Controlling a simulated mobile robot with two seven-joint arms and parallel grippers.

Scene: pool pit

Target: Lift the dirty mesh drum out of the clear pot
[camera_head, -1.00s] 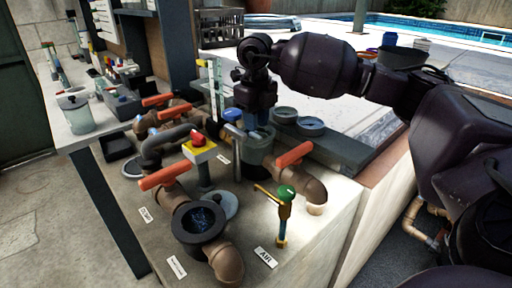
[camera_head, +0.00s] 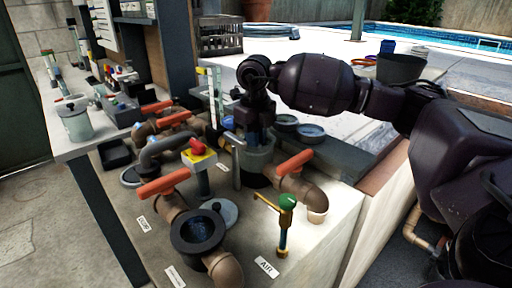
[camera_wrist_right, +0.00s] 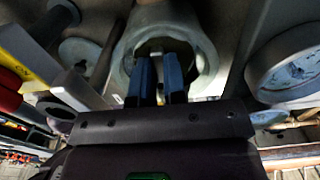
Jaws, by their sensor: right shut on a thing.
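The clear pot (camera_head: 258,170) stands on the bench behind the orange-handled pipe valve. My right gripper (camera_head: 256,140) points down into its mouth from above. In the right wrist view the pot's pale round rim (camera_wrist_right: 202,40) surrounds the tips of my two blue fingers (camera_wrist_right: 158,80), which sit close together with a narrow gap. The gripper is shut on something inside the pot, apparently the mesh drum. The drum itself is hidden by the fingers and the pot wall, so I cannot make out its mesh. My left gripper is out of view.
An orange-handled valve (camera_head: 295,163) stands close at the pot's right front, and a red knob on a yellow box (camera_head: 199,155) at its left. A brass air valve (camera_head: 285,222) and dark open strainer (camera_head: 198,230) are in front.

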